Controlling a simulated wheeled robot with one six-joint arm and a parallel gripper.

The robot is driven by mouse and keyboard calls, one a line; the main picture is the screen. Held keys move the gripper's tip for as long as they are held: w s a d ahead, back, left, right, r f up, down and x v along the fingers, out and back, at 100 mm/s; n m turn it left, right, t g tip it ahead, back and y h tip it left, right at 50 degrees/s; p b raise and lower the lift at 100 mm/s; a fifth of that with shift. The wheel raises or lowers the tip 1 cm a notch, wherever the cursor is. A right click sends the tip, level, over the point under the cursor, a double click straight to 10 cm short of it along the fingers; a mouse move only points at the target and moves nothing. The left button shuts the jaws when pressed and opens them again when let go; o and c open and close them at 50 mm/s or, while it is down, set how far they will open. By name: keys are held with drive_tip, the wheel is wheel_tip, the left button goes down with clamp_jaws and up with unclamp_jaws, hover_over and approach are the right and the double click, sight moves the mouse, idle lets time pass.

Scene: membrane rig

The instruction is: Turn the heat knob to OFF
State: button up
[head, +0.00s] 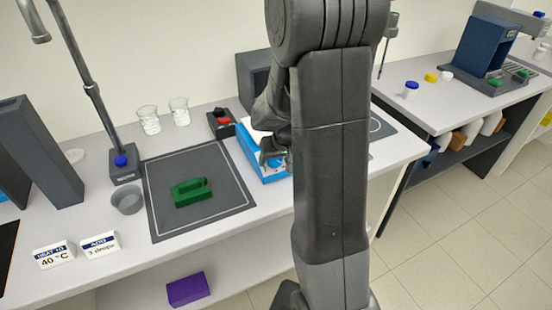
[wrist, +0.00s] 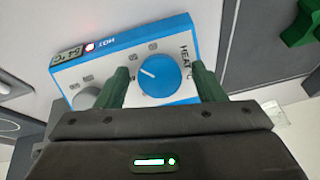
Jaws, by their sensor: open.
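The blue and white heater (head: 262,168) stands on the bench, partly hidden by my arm in the head view. In the wrist view its blue heat knob (wrist: 163,76) has a white pointer line toward the upper left of the picture, with the HEAT label beside it. My gripper (wrist: 158,68) is open, its green fingers on either side of the knob; I cannot tell if they touch it. In the head view my gripper (head: 272,153) is at the heater's front, and the knob is hidden there.
The heater also has a grey knob (wrist: 88,97), a lit display (wrist: 67,57) and a red light by HOT. A green block (head: 191,192) lies on the dark mat (head: 158,225) to the left. A device with a red button (head: 222,121) and beakers (head: 149,119) stand behind.

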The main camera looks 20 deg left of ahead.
drive_tip(key=c, duration=1)
drive_tip(key=shift+n+b, duration=0.3)
drive_tip(key=n+b, duration=0.3)
drive_tip(key=shift+f+t+h, duration=0.2)
drive_tip(key=shift+t+h, duration=0.1)
drive_tip(key=n+b, duration=0.3)
drive_tip(key=n, duration=0.1)
drive_tip(key=shift+r+n+t, duration=0.15)
drive_tip(key=shift+n+t, duration=0.15)
drive_tip(key=shift+t, duration=0.1)
drive_tip(key=o, duration=1)
